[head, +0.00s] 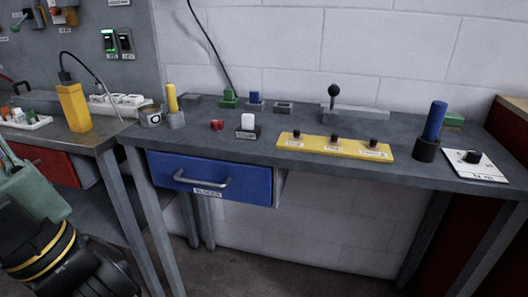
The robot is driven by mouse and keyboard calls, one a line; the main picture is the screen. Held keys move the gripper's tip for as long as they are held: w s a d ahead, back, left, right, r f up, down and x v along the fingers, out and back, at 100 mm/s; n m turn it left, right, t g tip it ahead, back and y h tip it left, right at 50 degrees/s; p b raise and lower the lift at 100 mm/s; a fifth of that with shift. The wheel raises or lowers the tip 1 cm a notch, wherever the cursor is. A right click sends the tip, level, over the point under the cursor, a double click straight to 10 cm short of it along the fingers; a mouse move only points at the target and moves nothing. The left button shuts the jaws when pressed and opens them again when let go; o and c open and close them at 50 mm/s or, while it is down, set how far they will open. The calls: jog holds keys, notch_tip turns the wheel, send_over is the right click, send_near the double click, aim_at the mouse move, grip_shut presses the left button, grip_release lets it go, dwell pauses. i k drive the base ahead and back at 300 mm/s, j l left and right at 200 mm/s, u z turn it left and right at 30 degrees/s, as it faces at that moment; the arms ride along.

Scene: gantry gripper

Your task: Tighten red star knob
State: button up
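A small red knob (217,125) sits on the grey workbench (300,155), left of a white block on a dark base. It looks like the red star knob, but it is too small to make out its shape or how far it is turned. My arm's black part with yellow bands (42,250) shows at the lower left, below bench height and well apart from the knob. The dark parts beside it may belong to my gripper, but no fingertips can be made out.
The white block (248,121) stands close right of the knob. A yellow cylinder in a grey holder (176,119) and a mug (150,117) stand to its left. A yellow panel (335,146) lies to the right. A blue drawer (225,178) is under the bench front.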

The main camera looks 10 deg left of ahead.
aim_at(218, 124)
jog(key=i+j, duration=0.2)
jog(key=j, duration=0.2)
jog(key=i+j, duration=0.2)
jog(key=j, duration=0.2)
jog(key=i+j, duration=0.25)
jog(key=j, duration=0.15)
jog(key=i+j, duration=0.2)
jog(key=j, duration=0.15)
jog(key=z, duration=0.05)
